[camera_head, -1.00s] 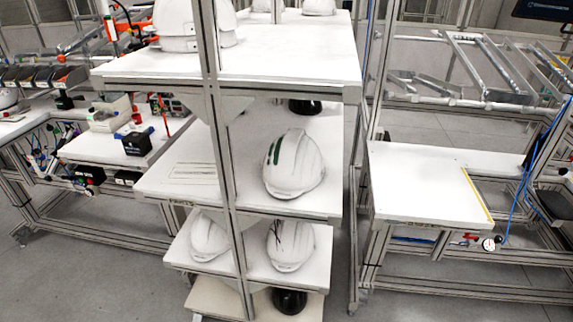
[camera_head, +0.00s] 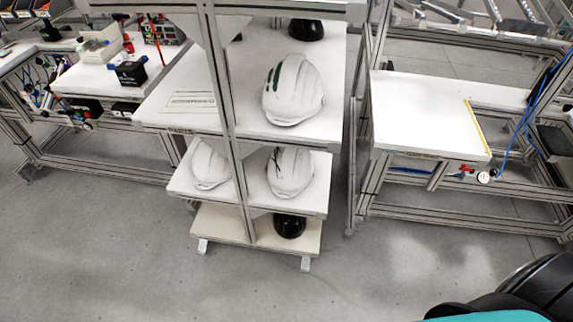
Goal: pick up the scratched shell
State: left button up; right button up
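The scratched shell (camera_head: 291,172), a white helmet shell with dark scratch lines near its top left, sits on the right side of the lower white shelf (camera_head: 262,204). A plain white shell (camera_head: 209,164) sits to its left on the same shelf, partly behind the rack's upright post. A white shell with dark green stripes (camera_head: 296,92) sits on the shelf above. Neither of my grippers is in view.
A metal upright post (camera_head: 222,90) stands in front of the shelves. Black shells rest on the bottom board (camera_head: 290,225) and at the back of the upper shelf (camera_head: 305,29). A white table (camera_head: 425,115) stands right. The grey floor in front is clear.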

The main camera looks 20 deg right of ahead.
aim_at(289, 171)
jog(key=i+j+z, duration=0.2)
jog(key=i+j, duration=0.2)
jog(key=i+j+z, duration=0.15)
jog(key=i+j, duration=0.25)
jog(key=i+j+z, duration=0.2)
jog(key=i+j, duration=0.15)
jog(key=j, duration=0.25)
